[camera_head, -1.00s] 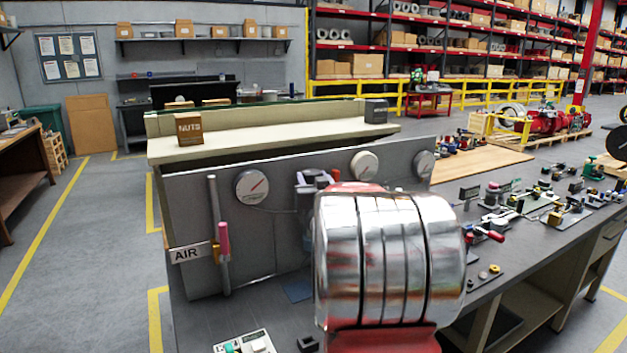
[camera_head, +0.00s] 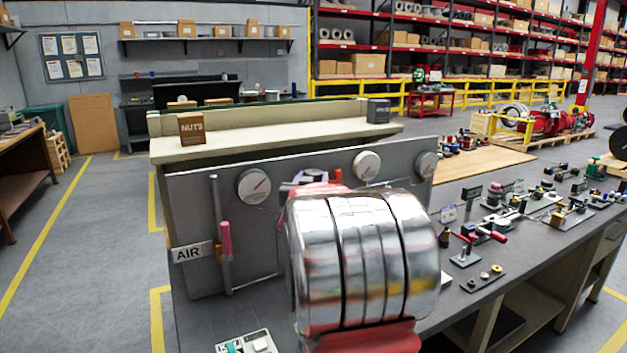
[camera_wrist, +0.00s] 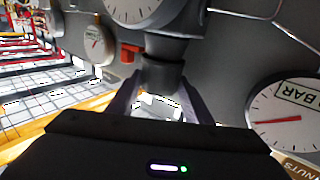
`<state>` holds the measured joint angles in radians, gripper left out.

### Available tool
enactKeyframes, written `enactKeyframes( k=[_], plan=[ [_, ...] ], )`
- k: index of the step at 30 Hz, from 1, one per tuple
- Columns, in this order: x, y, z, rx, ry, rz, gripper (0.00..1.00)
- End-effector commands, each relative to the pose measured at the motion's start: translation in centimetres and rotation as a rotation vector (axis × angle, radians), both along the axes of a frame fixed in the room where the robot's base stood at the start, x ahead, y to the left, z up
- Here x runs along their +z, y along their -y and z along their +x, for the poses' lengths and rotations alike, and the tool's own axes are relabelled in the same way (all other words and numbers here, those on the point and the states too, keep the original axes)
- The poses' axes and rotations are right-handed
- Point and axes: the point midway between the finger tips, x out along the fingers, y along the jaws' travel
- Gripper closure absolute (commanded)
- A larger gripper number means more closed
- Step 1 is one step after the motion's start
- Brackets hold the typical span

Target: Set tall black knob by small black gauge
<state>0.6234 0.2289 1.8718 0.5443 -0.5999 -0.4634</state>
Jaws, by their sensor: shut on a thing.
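In the wrist view, my gripper (camera_wrist: 152,100) has its two dark fingers on either side of a dark cylindrical knob (camera_wrist: 163,77), shut on it. The knob joins a dark grey body above it in the picture, close to a white-faced gauge (camera_wrist: 137,8) cut by the top edge. A small red part (camera_wrist: 130,52) sits just left of the knob. I cannot tell the knob's turn angle. In the head view, my shiny arm hides the knob and gripper; only the top of the device (camera_head: 308,178) shows behind it.
A larger gauge marked BAR (camera_wrist: 288,118) is at the right of the wrist view. Another gauge (camera_wrist: 97,44) is at the left. In the head view, the grey panel (camera_head: 200,190) carries gauges, a pink-handled pipe (camera_head: 225,240) and an AIR sign (camera_head: 190,252). Small fittings crowd the bench at right.

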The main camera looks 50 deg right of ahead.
Motion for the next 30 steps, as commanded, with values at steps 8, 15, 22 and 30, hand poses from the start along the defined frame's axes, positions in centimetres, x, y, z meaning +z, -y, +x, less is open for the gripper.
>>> enactKeyframes(
  k=[8,15,22,30],
  plan=[
    [-0.14,-0.23,0.28,-0.073,-0.001,0.003,0.77],
    [-0.12,-0.21,0.29,-0.114,-0.001,0.002,0.77],
    [-0.04,-0.22,0.31,-0.128,0.000,0.000,0.77],
    [-0.02,-0.22,0.31,-0.128,0.000,0.000,0.77]
  ],
)
